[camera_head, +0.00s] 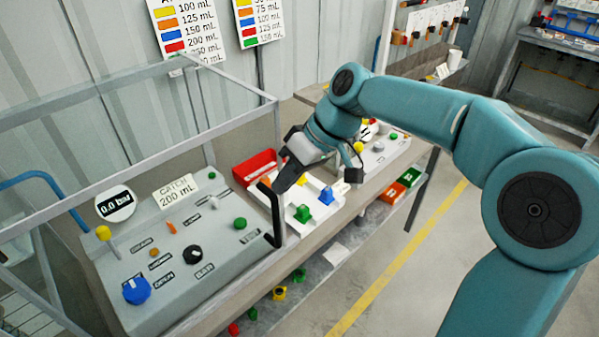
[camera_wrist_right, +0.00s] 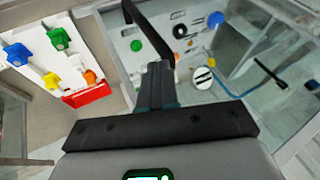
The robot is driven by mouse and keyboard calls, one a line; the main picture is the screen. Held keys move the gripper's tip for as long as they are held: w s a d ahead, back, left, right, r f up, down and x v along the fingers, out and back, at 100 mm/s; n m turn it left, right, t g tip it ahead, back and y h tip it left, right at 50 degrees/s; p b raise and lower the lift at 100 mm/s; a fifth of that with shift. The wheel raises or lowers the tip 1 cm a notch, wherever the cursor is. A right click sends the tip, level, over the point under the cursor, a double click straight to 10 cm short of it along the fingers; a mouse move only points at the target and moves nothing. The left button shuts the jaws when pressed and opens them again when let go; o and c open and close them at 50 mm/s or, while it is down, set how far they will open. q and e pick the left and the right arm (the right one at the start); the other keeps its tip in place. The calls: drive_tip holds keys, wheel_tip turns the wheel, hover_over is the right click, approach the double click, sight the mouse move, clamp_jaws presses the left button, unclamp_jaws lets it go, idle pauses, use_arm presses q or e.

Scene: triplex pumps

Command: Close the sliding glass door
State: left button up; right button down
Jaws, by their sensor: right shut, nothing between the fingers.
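The glass enclosure with a grey metal frame (camera_head: 228,123) stands at the left in the head view, around the grey control panel. A black bar handle (camera_head: 275,222) stands at its right front; it also shows at the top of the right wrist view (camera_wrist_right: 147,30). The clear pane is hard to see, so I cannot tell how far the door is open. My right gripper (camera_head: 279,187) is shut and empty, with its fingertips close beside the handle; I cannot tell whether they touch. The fingers point towards the handle in the wrist view (camera_wrist_right: 157,75). My left gripper is not in view.
The control panel (camera_head: 180,232) carries knobs, a gauge and a "CATCH 200 mL" sign. A red bin (camera_head: 254,168) and a white tray (camera_head: 326,209) with coloured pieces lie close to my right gripper. A lower shelf holds several pieces. The floor at the right is clear.

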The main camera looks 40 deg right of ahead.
drive_tip(key=s+a+p, duration=0.1)
drive_tip(key=s+a, duration=0.2)
drive_tip(key=a, duration=4)
drive_tip(key=shift+p, duration=0.4)
drive_tip(key=shift+s+a, duration=0.1)
